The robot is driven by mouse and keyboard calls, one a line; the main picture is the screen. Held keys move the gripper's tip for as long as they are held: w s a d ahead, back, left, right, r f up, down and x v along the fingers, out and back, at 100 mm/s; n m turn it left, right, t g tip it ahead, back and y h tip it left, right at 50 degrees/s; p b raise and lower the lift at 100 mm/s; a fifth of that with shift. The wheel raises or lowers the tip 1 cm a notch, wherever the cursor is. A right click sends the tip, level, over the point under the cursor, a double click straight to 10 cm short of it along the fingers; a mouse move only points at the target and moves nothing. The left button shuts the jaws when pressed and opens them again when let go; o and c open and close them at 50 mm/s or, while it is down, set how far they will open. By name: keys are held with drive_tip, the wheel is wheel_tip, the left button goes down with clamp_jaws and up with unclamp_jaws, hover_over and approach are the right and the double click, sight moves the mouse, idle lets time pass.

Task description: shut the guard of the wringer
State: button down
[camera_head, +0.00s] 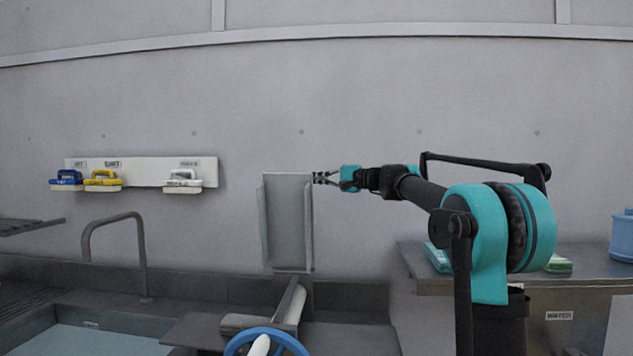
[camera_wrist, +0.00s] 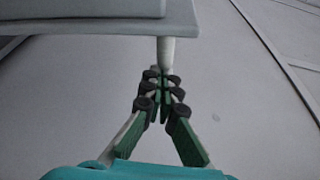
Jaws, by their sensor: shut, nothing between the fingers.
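The wringer's guard (camera_head: 287,225) is a grey panel with raised side flanges, standing upright against the wall behind the wringer, so it is open. The wringer (camera_head: 290,304) has pale rollers and a blue handwheel (camera_head: 240,343) in front. My gripper (camera_head: 320,178) is shut and empty, just right of the guard's upper right edge. In the wrist view, the shut fingers (camera_wrist: 161,84) point at a pale round peg (camera_wrist: 166,51) below the guard's edge (camera_wrist: 180,22). I cannot tell whether the fingertips touch the peg.
A sink with a bent tap (camera_head: 141,255) is at the left. A white wall rack (camera_head: 142,173) holds blue, yellow and white-handled brushes. At the right is a metal bench (camera_head: 420,278) with green blocks and a blue container (camera_head: 622,236). The wall above the guard is clear.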

sight(308, 187)
drive_tip(key=s+n, duration=0.1)
drive_tip(key=s, duration=0.3)
drive_tip(key=s+f+n+y, duration=0.1)
drive_tip(key=s+n, duration=0.1)
drive_tip(key=s, duration=0.2)
drive_tip(key=s+n, duration=0.1)
drive_tip(key=s, duration=0.3)
drive_tip(key=shift+a+f+y, duration=0.2)
drive_tip(key=shift+f+y, duration=0.1)
drive_tip(key=shift+f, duration=0.1)
drive_tip(key=s+f+n+g+y, duration=0.3)
drive_tip(key=s+f+n, duration=1.3)
drive_tip(key=f, duration=0.7)
drive_tip(key=s+g, duration=0.1)
drive_tip(key=s, duration=0.2)
drive_tip(key=shift+s+a+f+g+y, duration=0.25)
drive_tip(key=shift+s+a+g+y, duration=0.05)
drive_tip(key=shift+s+a+g, duration=0.1)
